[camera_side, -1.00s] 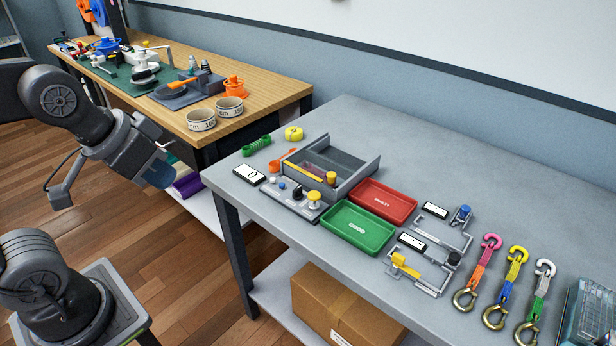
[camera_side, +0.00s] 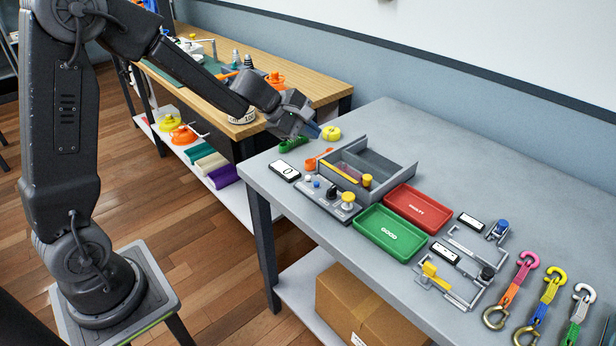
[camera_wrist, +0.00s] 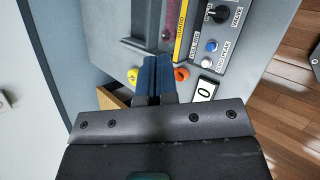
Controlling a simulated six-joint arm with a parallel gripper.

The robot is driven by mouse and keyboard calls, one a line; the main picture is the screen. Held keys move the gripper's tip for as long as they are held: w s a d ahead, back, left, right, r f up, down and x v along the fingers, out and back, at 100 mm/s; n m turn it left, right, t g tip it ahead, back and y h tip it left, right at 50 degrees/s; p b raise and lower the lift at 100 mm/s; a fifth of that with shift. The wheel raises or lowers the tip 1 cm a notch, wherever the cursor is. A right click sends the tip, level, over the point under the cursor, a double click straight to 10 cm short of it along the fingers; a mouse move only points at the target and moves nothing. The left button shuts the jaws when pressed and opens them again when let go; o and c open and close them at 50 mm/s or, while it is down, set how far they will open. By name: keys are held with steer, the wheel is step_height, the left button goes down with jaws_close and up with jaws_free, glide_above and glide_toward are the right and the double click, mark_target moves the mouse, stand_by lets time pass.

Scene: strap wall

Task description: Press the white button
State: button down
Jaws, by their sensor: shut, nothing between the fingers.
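The white button (camera_side: 308,177) is a small round cap at the left end of a grey control panel (camera_side: 330,200) on the table. In the wrist view the white button (camera_wrist: 207,62) sits beside a blue button (camera_wrist: 212,45) and a black knob (camera_wrist: 218,14). My gripper (camera_side: 314,130) is shut and empty, with blue fingertips, above the table's back left part, behind and apart from the panel. In the wrist view its fingertips (camera_wrist: 154,70) show left of the white button, not touching it.
A counter reading 0 (camera_side: 285,171) lies left of the panel. A grey bin (camera_side: 367,165) stands behind it. A green tray (camera_side: 390,235) and a red tray (camera_side: 418,205) lie to the right. A green part (camera_side: 292,144) and yellow roll (camera_side: 330,133) lie near my gripper.

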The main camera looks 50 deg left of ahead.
mark_target(308, 178)
steer(key=a+f+n, duration=0.1)
steer(key=w+a+f+n, duration=0.1)
steer(key=f, duration=0.1)
steer(key=shift+w+a+y, duration=0.2)
steer(key=shift+a+y, duration=0.05)
steer(key=shift+y, duration=0.05)
steer(key=shift+f, duration=4.35)
steer(key=shift+f, duration=0.4)
steer(key=shift+f, duration=0.45)
steer(key=shift+r, duration=0.85)
